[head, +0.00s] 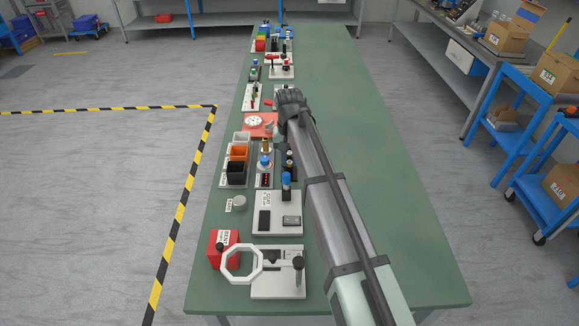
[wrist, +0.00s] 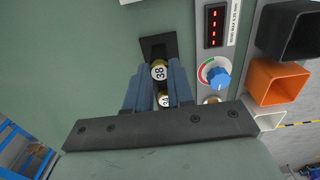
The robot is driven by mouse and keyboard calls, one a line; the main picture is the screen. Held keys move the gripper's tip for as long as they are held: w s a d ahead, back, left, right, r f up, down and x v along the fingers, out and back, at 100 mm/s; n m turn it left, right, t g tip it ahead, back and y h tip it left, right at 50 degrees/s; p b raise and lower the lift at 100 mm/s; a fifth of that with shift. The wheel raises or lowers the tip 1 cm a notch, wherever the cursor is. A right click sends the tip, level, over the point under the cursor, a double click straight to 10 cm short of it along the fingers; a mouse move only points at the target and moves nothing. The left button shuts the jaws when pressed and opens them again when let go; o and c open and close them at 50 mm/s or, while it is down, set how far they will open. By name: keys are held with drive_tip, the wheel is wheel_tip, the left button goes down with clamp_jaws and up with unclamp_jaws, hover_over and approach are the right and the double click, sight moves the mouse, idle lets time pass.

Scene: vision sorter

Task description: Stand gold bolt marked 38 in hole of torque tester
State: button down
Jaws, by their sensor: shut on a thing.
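The gold bolt marked 38 (wrist: 159,71) is between the two blue fingers of my gripper (wrist: 161,66) in the wrist view, and my gripper is shut on it. It is beside a black holder (wrist: 152,43); whether it still touches the holder I cannot tell. The grey panel with a red display and blue-knobbed dial (wrist: 218,77), apparently the torque tester, is right of the fingers. It also shows in the head view (head: 265,173). Its hole cannot be made out.
Black, orange (wrist: 275,80) and white open bins stand beyond the panel in the wrist view. In the head view, a white scale-like plate (head: 275,213), a red box (head: 222,243) and an octagonal ring stand (head: 278,284) are nearer. The bench's right side is bare.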

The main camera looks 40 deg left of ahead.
sight(291, 162)
drive_tip(key=shift+r, duration=0.15)
drive_tip(key=shift+r, duration=3)
drive_tip(key=shift+w+d, duration=0.1)
drive_tip(key=shift+w, duration=0.1)
drive_tip(key=w+a+r, duration=0.2)
drive_tip(key=w+a, duration=0.5)
drive_tip(key=a, duration=0.1)
drive_tip(key=w+a+r, duration=0.3)
drive_tip(key=w+a, duration=0.5)
drive_tip(key=a, duration=0.1)
drive_tip(key=shift+w+a+r, duration=0.2)
drive_tip(key=shift+r, duration=0.05)
drive_tip(key=shift+f, duration=0.1)
drive_tip(key=shift+f, duration=2.85)
drive_tip(key=shift+f, duration=1.75)
